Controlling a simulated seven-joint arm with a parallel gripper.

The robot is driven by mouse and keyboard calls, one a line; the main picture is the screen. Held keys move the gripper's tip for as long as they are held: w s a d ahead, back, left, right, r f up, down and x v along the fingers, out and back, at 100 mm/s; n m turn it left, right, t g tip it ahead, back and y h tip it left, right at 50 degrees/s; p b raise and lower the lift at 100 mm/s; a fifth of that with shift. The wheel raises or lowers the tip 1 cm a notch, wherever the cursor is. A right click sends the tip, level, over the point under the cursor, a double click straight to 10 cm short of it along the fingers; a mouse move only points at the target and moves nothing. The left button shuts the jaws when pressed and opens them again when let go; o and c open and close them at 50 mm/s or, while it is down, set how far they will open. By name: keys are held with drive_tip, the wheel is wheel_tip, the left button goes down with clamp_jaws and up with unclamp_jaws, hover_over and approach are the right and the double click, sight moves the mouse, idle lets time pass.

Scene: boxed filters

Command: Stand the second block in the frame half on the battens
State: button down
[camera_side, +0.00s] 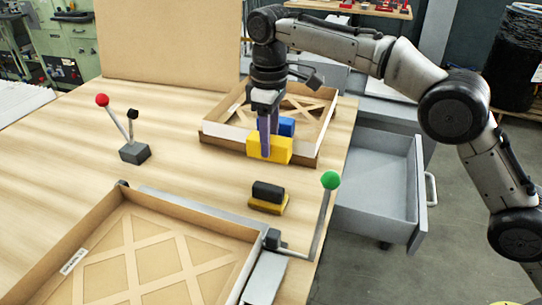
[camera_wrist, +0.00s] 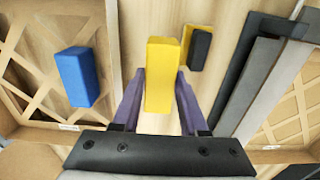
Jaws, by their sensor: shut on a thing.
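My gripper (camera_side: 266,150) points down with its purple fingers shut on a yellow block (camera_side: 283,150). In the wrist view the yellow block (camera_wrist: 160,72) sits between the fingertips. In the side view it overlaps the near wall of the far frame half (camera_side: 222,134); in the wrist view it shows over bare table beside that frame's wall. Its height above the table is hard to judge. A blue block (camera_side: 287,126) is in the far frame half, partly hidden behind the yellow block. In the wrist view the blue block (camera_wrist: 77,77) shows whole over the crossed battens (camera_wrist: 35,70).
A black piece on a yellow base (camera_side: 267,194) lies on the table. A green-knobbed lever (camera_side: 330,181) stands near the table edge. A second battened frame (camera_side: 85,232) is in front. Red- and black-knobbed levers (camera_side: 134,152) stand left. An open drawer (camera_side: 375,190) is right.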

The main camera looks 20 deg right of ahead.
drive_tip(key=shift+f, duration=3.6)
drive_tip(key=shift+f, duration=0.15)
drive_tip(key=shift+c, duration=2.2)
unclamp_jaws()
wheel_tip(320, 180, up, 11)
drive_tip(key=shift+w, duration=0.15)
drive_tip(key=shift+r, duration=0.6)
